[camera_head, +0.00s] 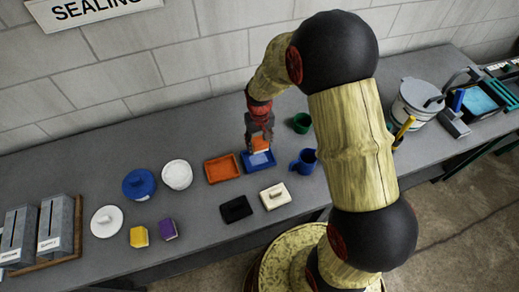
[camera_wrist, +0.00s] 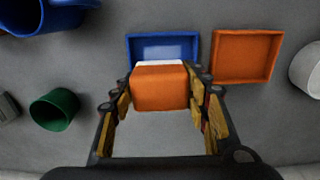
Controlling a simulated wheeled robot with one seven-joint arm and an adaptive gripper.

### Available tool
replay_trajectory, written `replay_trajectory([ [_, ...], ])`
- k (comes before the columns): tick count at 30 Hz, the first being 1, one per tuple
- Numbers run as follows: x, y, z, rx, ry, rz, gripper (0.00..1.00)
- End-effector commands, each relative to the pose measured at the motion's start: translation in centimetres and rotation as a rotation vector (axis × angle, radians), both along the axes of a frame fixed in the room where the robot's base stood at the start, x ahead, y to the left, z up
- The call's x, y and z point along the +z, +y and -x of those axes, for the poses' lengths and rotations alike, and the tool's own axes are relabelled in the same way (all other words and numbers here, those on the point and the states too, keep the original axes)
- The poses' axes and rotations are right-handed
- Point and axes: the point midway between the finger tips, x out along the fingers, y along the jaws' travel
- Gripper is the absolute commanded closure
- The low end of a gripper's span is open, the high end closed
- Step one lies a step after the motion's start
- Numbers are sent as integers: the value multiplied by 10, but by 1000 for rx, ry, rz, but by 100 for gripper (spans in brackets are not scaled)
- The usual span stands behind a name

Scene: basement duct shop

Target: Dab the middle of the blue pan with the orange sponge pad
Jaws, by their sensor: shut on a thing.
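The orange sponge pad (camera_head: 261,143) is held in my gripper (camera_head: 260,136), directly above the blue pan (camera_head: 246,169). In the wrist view the orange pad (camera_wrist: 160,90) sits between both fingers of my gripper (camera_wrist: 161,82), with a white face at its far end. The blue pan (camera_wrist: 131,50) shows just beyond that face as a shallow rectangular tray with a pale patch inside. The pad hides the pan's near part. I cannot tell whether the white face touches the pan floor.
An orange pan (camera_head: 222,168) lies close beside the blue pan. A blue mug (camera_head: 308,160) and a green cup (camera_head: 301,124) stand to the right. A black block (camera_head: 236,209) and a cream block (camera_head: 274,197) lie in front. A white bowl (camera_head: 177,174) is farther left.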

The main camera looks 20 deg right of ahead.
Motion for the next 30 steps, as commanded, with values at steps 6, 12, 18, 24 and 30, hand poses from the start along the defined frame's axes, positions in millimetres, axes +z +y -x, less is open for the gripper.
replay_trajectory([
  [6,-1,2,0,0,2,0,74],
  [12,-8,5,0,0,0,-1,74],
  [18,-19,5,0,0,0,-1,74],
  [24,-34,5,0,0,0,-1,74],
  [30,-52,5,0,0,0,-1,74],
])
